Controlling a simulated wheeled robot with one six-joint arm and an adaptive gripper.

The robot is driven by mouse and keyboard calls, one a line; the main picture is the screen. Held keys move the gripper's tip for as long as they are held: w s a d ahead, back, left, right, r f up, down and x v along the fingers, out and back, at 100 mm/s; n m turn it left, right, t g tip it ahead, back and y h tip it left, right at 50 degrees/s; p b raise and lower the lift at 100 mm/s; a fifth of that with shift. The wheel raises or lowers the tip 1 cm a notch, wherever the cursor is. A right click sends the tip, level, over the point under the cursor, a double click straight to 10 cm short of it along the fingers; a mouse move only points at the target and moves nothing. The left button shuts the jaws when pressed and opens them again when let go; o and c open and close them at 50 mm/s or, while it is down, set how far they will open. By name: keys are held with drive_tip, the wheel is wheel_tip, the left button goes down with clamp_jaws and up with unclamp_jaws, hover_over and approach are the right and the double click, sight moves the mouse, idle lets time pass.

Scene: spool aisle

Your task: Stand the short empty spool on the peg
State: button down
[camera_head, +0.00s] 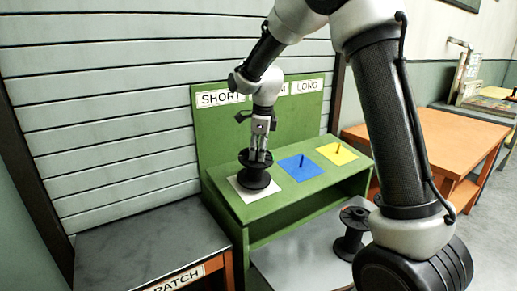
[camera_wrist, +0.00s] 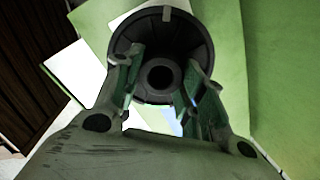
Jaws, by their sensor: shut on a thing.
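A black spool (camera_head: 254,181) is upright over the white square (camera_head: 244,194) on the green stand, under the SHORT sign (camera_head: 219,98). My gripper (camera_head: 259,155) comes down from above and is shut on the spool's upper part. In the wrist view the spool (camera_wrist: 160,28) fills the top middle, its round centre hole facing the camera, with my gripper's fingers (camera_wrist: 165,75) on either side. Any peg at the white square is hidden by the spool. I cannot tell whether the spool touches the square.
A blue square (camera_head: 305,173) and a yellow square (camera_head: 346,154), each with a small upright peg, are to the right. Another dark spool (camera_head: 349,238) stands on a lower grey surface. A dark-topped bench (camera_head: 140,245) is at front left, an orange table (camera_head: 430,140) at right.

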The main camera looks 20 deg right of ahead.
drive_tip(key=shift+w+a+f, duration=0.1)
drive_tip(key=shift+w+f, duration=0.1)
drive_tip(key=shift+f, duration=0.9)
drive_tip(key=c, duration=0.8)
unclamp_jaws()
drive_tip(key=r, duration=0.4)
drive_tip(key=s+r, duration=0.1)
drive_tip(key=r, duration=0.3)
drive_tip(key=s+r, duration=0.1)
drive_tip(key=r, duration=0.2)
drive_tip(key=shift+d+r, duration=0.35)
drive_tip(key=shift+r, duration=0.05)
